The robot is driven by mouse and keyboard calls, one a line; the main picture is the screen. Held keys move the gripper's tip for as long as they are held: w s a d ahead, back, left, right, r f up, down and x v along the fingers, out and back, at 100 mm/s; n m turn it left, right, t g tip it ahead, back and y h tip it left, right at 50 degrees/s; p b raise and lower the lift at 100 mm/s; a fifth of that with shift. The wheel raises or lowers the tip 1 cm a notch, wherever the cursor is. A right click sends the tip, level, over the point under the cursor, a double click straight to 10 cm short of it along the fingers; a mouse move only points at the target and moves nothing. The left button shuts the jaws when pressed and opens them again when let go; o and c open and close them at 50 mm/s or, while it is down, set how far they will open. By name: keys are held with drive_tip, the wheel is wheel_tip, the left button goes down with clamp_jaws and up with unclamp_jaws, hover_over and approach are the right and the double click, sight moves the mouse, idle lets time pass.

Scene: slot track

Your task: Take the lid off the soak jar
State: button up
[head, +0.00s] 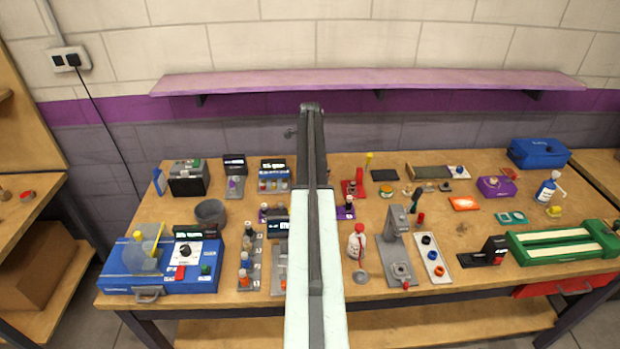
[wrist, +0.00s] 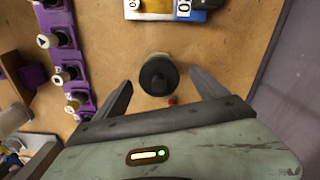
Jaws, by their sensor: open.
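A small round jar with a dark lid (wrist: 158,75), which looks like the soak jar, stands on the wooden table in the wrist view. A little of its pale body (wrist: 153,58) shows past the lid's upper edge. The lid is on the jar. My gripper (wrist: 160,80) is open, with one dark finger to the left and one to the right of the jar. Nothing is held, and gaps show between the fingers and the lid. In the head view my arm covers the middle of the table, and I cannot make out the jar or my gripper there.
In the wrist view a purple rack (wrist: 62,55) with several capped bottles stands left, a blue and white numbered holder (wrist: 172,12) at the top. A tiny red object (wrist: 172,100) lies just below the jar. In the head view many items crowd the table, under a purple shelf (head: 370,84).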

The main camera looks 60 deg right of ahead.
drive_tip(key=shift+r, duration=0.1)
drive_tip(key=c, duration=1.4)
drive_tip(key=shift+r+p, duration=0.6)
drive_tip(key=shift+p, duration=0.05)
wheel_tip(320, 180, up, 3)
drive_tip(key=p, duration=0.3)
drive_tip(key=s+a, duration=0.3)
drive_tip(key=s, duration=0.1)
drive_tip(key=s+a, duration=0.7)
drive_tip(key=s, duration=0.1)
drive_tip(key=shift+a+r+p, duration=0.2)
drive_tip(key=shift+r+p, duration=0.2)
